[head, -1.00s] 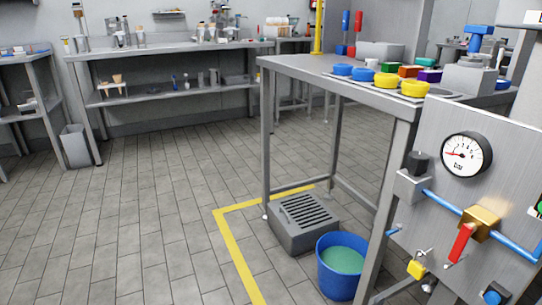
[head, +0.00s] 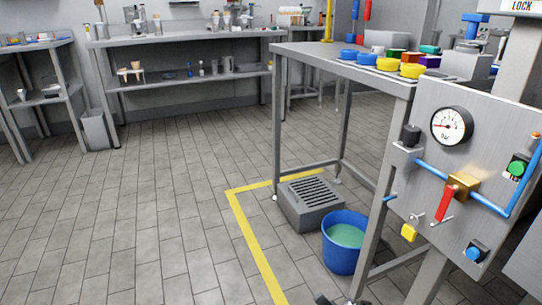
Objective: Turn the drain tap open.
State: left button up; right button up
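A grey upright panel (head: 428,185) stands at the right of the head view. It carries a brass valve block (head: 463,184) with a red lever (head: 444,205) slanting down to the left, set in a blue pipe (head: 489,205). A silver tap-like fitting with a yellow tag or lock (head: 408,232) sits at the panel's lower left. I cannot tell for certain which fitting is the drain tap. A blue bucket (head: 328,253) with greenish liquid (head: 346,236) stands on the floor to the panel's left. Neither of my grippers is in view.
A pressure gauge (head: 451,126), a green button (head: 516,168) and a blue knob (head: 473,254) are on the panel. A metal table (head: 318,58) stands behind it. A grey grated box (head: 311,213) is beside the bucket. Floor at the left is clear past the yellow line (head: 254,243).

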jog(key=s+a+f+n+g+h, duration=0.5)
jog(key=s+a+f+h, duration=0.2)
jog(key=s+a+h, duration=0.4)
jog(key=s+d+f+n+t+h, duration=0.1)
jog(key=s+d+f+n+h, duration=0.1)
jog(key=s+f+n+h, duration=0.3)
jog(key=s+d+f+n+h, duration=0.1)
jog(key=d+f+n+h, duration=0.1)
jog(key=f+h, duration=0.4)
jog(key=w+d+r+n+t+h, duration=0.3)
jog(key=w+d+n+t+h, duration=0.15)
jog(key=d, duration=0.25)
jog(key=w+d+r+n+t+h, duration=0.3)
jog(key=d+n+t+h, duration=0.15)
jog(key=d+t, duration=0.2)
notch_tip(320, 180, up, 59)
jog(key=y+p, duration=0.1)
jog(key=p, duration=5.8)
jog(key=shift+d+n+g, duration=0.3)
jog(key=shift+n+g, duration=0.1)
